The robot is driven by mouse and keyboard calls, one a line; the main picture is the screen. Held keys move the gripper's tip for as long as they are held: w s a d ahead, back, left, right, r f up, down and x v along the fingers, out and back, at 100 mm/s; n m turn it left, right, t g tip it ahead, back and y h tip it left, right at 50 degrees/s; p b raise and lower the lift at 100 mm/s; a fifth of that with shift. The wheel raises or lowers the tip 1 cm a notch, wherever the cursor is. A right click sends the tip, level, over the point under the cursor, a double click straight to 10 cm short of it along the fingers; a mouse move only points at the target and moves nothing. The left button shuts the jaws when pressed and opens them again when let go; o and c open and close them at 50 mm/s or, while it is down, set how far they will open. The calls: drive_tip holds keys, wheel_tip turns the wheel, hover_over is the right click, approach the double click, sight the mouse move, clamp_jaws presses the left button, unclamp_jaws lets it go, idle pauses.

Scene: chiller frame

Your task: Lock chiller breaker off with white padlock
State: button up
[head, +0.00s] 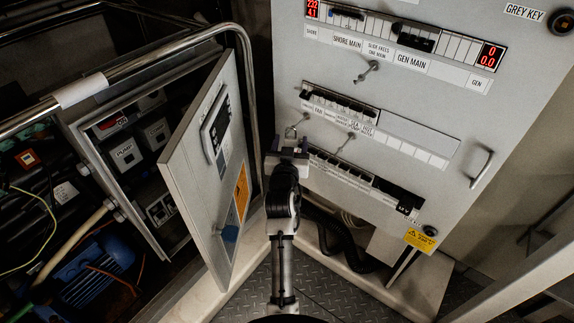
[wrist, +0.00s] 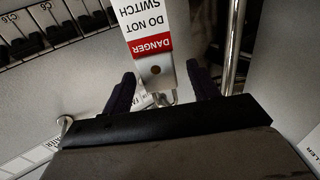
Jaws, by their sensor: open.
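My gripper (head: 288,152) is raised in front of the grey switch panel, near the left end of its lower breaker rows. In the wrist view its two dark fingers (wrist: 161,72) stand apart. Between them is a white tag (wrist: 145,20) with a red band, reading DANGER DO NOT SWITCH upside down. Neither finger clearly presses on it. A silver loop or hook (wrist: 171,97) shows below the tag. A metal loop (head: 291,130) also shows just above my gripper in the head view. I cannot make out a white padlock body or which breaker is the chiller's.
The grey panel (head: 455,130) carries several breaker rows and two metal hooks (head: 367,71) (head: 347,144). An open cabinet door (head: 190,150) stands close to the left of my arm. A curved metal rail (head: 243,60) runs beside it. The floor (head: 330,295) below is chequered plate.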

drive_tip(key=s+a+b, duration=0.1)
drive_tip(key=s+b, duration=0.2)
drive_tip(key=s, duration=0.8)
drive_tip(key=shift+s+a, duration=0.1)
drive_tip(key=shift+s, duration=0.05)
